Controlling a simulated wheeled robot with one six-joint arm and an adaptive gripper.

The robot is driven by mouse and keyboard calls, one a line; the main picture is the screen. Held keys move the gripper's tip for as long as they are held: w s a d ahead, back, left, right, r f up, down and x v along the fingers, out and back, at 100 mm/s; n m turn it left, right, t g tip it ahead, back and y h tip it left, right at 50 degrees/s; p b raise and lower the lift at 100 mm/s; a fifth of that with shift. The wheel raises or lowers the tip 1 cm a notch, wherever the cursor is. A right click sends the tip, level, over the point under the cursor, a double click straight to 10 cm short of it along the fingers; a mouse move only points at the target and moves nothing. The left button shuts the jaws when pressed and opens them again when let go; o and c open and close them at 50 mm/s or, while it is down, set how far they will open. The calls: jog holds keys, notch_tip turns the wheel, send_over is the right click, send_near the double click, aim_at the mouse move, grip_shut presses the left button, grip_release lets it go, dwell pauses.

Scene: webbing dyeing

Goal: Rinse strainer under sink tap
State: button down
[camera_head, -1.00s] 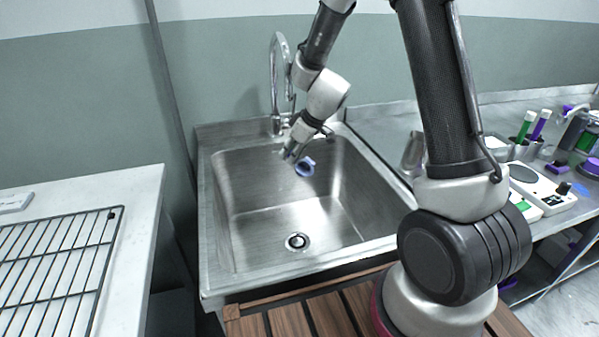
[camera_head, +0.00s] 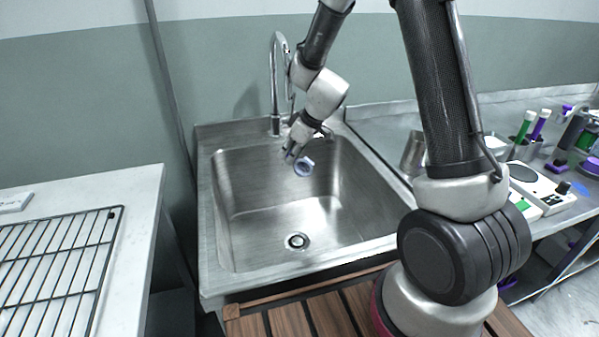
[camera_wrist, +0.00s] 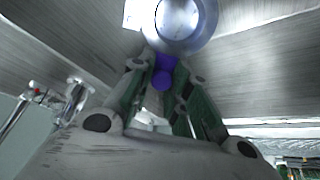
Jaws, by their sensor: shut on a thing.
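The strainer (camera_head: 304,167) is a small round piece, pale blue-grey in the head view. In the wrist view its round metal bowl (camera_wrist: 186,22) shows at the top, with a purple handle (camera_wrist: 163,68) below it. My gripper (camera_head: 290,155) is shut on the purple handle and holds the strainer above the sink basin. The sink (camera_head: 240,185) is a square stainless basin with a drain (camera_head: 297,241) in its floor. The tap (camera_head: 274,80) is a tall curved chrome spout at the back rim, close to my wrist. I cannot tell whether water runs.
A white table (camera_head: 135,215) with a wire rack (camera_head: 55,262) stands at the left. A steel counter (camera_head: 390,120) at the right carries a metal cup (camera_head: 413,152), a white scale (camera_head: 540,185) and purple and green tubes (camera_head: 535,124). The basin floor is clear.

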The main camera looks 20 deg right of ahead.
aim_at(305, 172)
jog(key=shift+w+d, duration=0.1)
jog(key=shift+d, duration=0.05)
jog(key=shift+s+a, duration=0.4)
jog(key=shift+a, duration=0.05)
dwell(0.3)
jog(key=shift+s+d, duration=2.75)
jog(key=shift+s, duration=0.2)
jog(key=s+d+r, duration=0.3)
jog(key=r, duration=0.1)
jog(key=shift+s+d, duration=0.15)
jog(key=shift+s, duration=0.2)
